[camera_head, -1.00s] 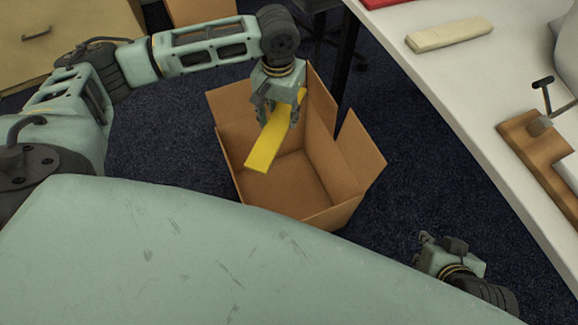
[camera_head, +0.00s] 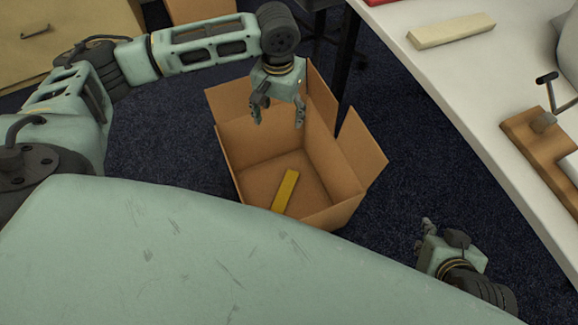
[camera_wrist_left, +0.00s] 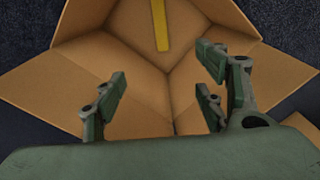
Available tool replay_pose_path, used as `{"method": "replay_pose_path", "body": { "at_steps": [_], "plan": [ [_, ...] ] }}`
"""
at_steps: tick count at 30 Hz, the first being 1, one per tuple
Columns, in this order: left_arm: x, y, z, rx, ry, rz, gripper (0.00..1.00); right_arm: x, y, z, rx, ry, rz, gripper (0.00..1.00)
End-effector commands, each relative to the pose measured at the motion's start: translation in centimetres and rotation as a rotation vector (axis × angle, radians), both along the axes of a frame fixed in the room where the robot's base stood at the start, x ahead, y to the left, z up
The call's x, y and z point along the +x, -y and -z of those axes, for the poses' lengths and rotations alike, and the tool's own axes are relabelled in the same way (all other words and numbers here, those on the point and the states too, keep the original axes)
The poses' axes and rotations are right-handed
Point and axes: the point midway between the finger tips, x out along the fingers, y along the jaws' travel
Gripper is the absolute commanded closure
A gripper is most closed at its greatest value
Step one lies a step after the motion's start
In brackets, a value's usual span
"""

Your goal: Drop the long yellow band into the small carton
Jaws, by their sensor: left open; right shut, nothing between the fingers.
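The long yellow band (camera_head: 286,191) lies inside the open cardboard carton (camera_head: 348,150), down at its floor toward the near side. In the left wrist view the band (camera_wrist_left: 160,25) shows at the top, within the carton (camera_wrist_left: 85,75). My left gripper (camera_head: 278,118) is open and empty above the carton's far part, apart from the band. In the left wrist view the open fingers (camera_wrist_left: 165,95) have nothing between them but the carton. My right gripper (camera_head: 422,236) is shut and empty at the lower right, over the floor. My own body hides the carton's nearest edge.
A white table (camera_head: 465,90) runs along the right side. It bears a cream block (camera_head: 451,31) and a wooden board (camera_head: 540,150) with a metal fitting. Another box (camera_head: 202,9) stands at the top, and a wooden drawer unit (camera_head: 60,35) at the upper left.

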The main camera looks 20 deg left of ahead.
Motion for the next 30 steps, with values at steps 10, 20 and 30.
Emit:
{"method": "replay_pose_path", "body": {
  "at_steps": [10,20,30],
  "plan": [
    [0.1,0.0,-1.6,-0.001,0.003,0.000,0.35,0.0,0.0,0.0,0.000,-0.001,0.000,1.00],
    [0.1,0.0,-8.5,-0.001,0.004,0.001,0.35,0.0,0.0,0.0,0.000,-0.001,0.000,1.00],
    [0.0,0.0,-11.9,-0.001,0.000,0.000,0.35,0.0,0.0,0.0,0.000,-0.001,0.000,1.00]
  ]
}}
